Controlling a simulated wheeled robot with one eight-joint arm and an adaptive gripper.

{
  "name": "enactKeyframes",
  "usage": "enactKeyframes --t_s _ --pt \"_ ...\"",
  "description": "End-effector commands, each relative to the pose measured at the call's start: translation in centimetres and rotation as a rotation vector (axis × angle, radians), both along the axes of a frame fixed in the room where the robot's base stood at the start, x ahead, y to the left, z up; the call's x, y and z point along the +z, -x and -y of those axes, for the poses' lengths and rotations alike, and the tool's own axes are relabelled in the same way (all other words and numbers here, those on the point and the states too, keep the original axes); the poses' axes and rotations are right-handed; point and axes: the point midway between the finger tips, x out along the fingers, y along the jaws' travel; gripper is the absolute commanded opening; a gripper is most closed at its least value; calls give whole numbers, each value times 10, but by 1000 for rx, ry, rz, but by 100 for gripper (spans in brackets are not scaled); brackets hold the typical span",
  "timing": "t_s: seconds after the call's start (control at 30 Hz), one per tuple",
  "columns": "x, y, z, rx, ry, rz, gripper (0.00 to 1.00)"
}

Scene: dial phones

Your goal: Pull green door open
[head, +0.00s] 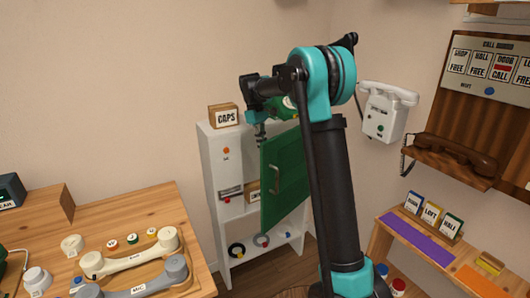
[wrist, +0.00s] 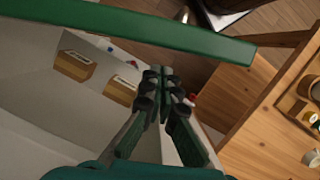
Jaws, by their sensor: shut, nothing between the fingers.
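The green door (head: 290,175) stands open, swung out from the white cabinet (head: 215,150), with the shelves behind it partly in view. Its pale handle (head: 274,180) is near its left edge, and nothing holds it. My gripper (head: 262,141) is shut and empty, beside the door's upper left corner and above the handle. My arm hides the door's right side. In the wrist view, the door's green edge (wrist: 130,28) crosses the top, and my shut gripper (wrist: 163,72) points toward it. Whether they touch I cannot tell.
A CAPS box (head: 223,116) stands on the cabinet. Boxes (wrist: 74,66) show inside it. A wooden table (head: 140,215) with handsets is at left. A white wall phone (head: 386,111) and a card shelf (head: 380,232) are at right.

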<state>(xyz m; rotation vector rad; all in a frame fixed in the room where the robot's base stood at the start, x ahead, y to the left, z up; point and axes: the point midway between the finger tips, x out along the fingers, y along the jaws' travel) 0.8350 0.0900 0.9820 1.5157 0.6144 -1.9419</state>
Motion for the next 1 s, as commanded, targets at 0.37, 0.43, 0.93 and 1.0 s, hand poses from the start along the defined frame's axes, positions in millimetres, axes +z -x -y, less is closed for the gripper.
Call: enactKeyframes --t_s 0.37,0.43,0.93,1.0 --pt "-62 11 11 1 0 0 0" --pt "-69 13 12 1 0 0 0" --pt "-79 15 14 2 -1 0 0" --pt "-79 16 14 4 -1 0 0"
